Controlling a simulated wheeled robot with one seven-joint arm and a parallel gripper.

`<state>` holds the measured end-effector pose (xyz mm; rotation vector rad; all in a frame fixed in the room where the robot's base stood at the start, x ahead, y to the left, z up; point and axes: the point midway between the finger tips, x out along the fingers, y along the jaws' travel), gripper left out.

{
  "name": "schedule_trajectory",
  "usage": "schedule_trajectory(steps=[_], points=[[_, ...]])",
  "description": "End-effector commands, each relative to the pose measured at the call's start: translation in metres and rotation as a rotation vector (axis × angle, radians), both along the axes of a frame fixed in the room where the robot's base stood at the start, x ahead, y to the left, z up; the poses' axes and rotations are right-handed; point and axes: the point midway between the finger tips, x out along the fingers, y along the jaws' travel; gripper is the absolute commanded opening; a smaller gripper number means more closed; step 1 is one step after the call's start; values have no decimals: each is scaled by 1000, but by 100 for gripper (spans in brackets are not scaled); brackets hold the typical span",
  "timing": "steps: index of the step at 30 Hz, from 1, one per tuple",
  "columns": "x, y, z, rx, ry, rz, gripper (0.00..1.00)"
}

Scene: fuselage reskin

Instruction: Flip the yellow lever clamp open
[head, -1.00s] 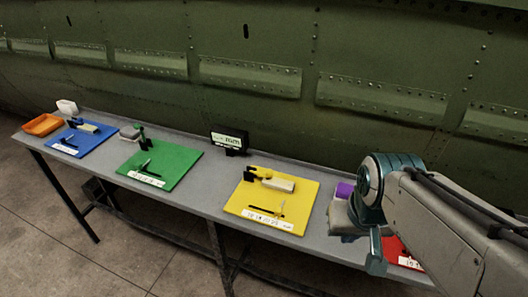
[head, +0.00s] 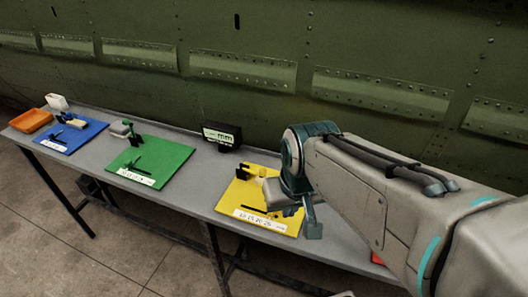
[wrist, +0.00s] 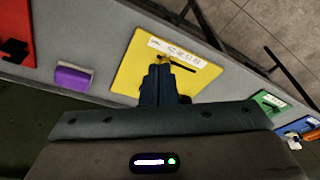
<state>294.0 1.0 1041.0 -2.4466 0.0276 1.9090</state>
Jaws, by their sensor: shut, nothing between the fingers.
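The yellow board (head: 228,200) lies on the long grey table, partly covered by my arm in the head view. A yellow clamp part (head: 258,169) stands near its back edge, partly hidden by my wrist. In the wrist view, the yellow board (wrist: 128,70) lies below my gripper (wrist: 160,68). The fingers are shut and empty, with their tips over the board near its white label strip (wrist: 175,50). A small yellowish bit shows at the fingertips; I cannot tell whether they touch it. The clamp's lever position is not clear.
A green board (head: 130,165) and a blue board (head: 55,140) lie to the left, with an orange tray (head: 30,120) at the far end. A black display box (head: 222,136) stands behind. A purple block (wrist: 73,78) and a red board (wrist: 15,35) show in the wrist view.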

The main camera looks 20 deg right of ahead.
Motion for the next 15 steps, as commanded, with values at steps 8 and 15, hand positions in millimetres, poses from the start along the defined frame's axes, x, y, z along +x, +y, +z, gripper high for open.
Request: schedule_trajectory(steps=[8,15], points=[[37,-4,-21,315,179,-527,0],[103,-37,-40,739,391,-1200,0]])
